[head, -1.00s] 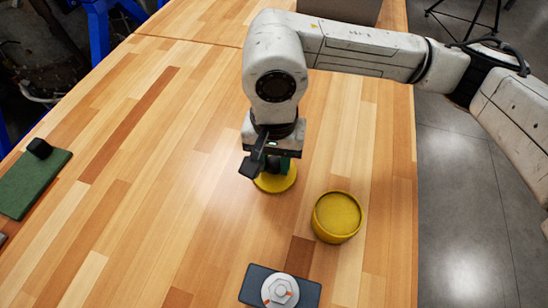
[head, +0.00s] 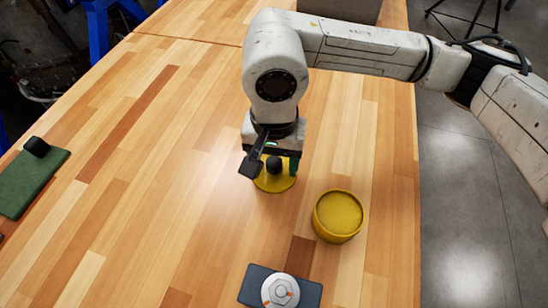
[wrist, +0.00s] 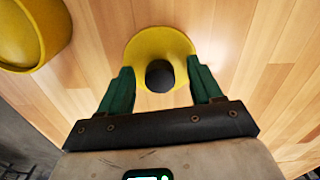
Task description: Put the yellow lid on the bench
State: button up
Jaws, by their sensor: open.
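The yellow lid (head: 268,184), a flat disc with a black knob (head: 274,165), lies on the wooden bench (head: 180,190). In the wrist view the lid (wrist: 150,45) is just beyond my gripper (wrist: 160,82), and its knob (wrist: 159,76) sits between the green fingers. In the head view my gripper (head: 273,167) is over the lid, its fingers open on either side of the knob and apart from it. My gripper partly hides the lid in the head view.
A round yellow container (head: 338,216) stands to the right of the lid. A dark plate with a metal hex part (head: 281,291) lies at the front. A green pad (head: 32,185) with a black knob is at the far left. The bench middle-left is clear.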

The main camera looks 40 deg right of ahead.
aim_at(274, 162)
jog(key=shift+o, duration=0.4)
jog(key=shift+r+p, duration=0.9)
jog(key=shift+r, duration=2.65)
